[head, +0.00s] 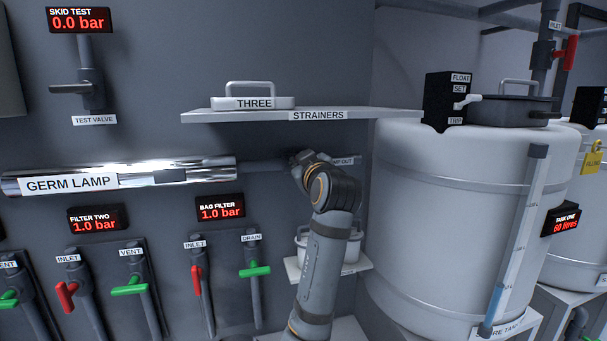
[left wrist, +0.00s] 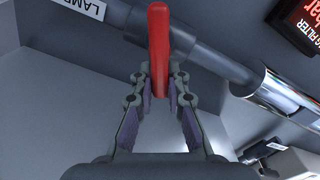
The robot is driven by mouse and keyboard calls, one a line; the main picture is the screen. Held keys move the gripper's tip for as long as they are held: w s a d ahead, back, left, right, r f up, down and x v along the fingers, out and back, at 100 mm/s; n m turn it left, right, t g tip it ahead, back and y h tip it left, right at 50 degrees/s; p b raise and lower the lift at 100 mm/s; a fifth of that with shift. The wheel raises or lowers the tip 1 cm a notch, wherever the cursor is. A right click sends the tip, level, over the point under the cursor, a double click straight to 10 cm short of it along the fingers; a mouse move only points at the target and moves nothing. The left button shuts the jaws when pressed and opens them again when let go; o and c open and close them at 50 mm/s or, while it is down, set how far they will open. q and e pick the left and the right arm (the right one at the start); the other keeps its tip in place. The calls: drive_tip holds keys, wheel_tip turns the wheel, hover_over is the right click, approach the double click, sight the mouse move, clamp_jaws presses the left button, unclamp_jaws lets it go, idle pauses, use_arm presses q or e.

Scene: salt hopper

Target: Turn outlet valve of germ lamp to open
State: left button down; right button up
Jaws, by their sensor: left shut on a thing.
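The germ lamp (head: 120,177) is a shiny horizontal tube on the wall at the left of the head view. A grey pipe (head: 262,166) runs from its right end to the outlet valve, beside a partly covered label ending in "MP OUT" (head: 343,160). My left gripper (left wrist: 160,88) is shut on the valve's red handle (left wrist: 158,40). In the left wrist view the handle stands between the fingers and crosses the slanting grey pipe (left wrist: 210,55) at an angle. In the head view my left wrist hides the handle and fingertips. My right gripper is out of view.
A strainer shelf (head: 390,114) juts out above the valve. A smaller shelf (head: 350,268) with a pot is below, behind my left arm. A large white tank (head: 440,220) stands close at the right. Red and green valve handles line the lower left wall.

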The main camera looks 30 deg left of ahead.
use_arm(q)
drive_tip(key=n+b, duration=0.3)
drive_tip(key=n, duration=0.1)
drive_tip(key=f+n+b, duration=0.1)
drive_tip(key=n+b, duration=0.3)
drive_tip(key=s+a+f+n+b, duration=0.1)
drive_tip(key=n+b, duration=0.2)
drive_tip(key=n, duration=0.1)
drive_tip(key=shift+f+b, duration=0.1)
drive_tip(key=shift+b, duration=0.3)
drive_tip(key=shift+n, duration=0.3)
drive_tip(key=c, duration=1.7)
unclamp_jaws()
drive_tip(key=o, duration=0.4)
drive_tip(key=shift+w, duration=0.2)
drive_tip(key=v, duration=0.7)
drive_tip(key=shift+s+d, duration=0.15)
drive_tip(key=shift+s, duration=0.1)
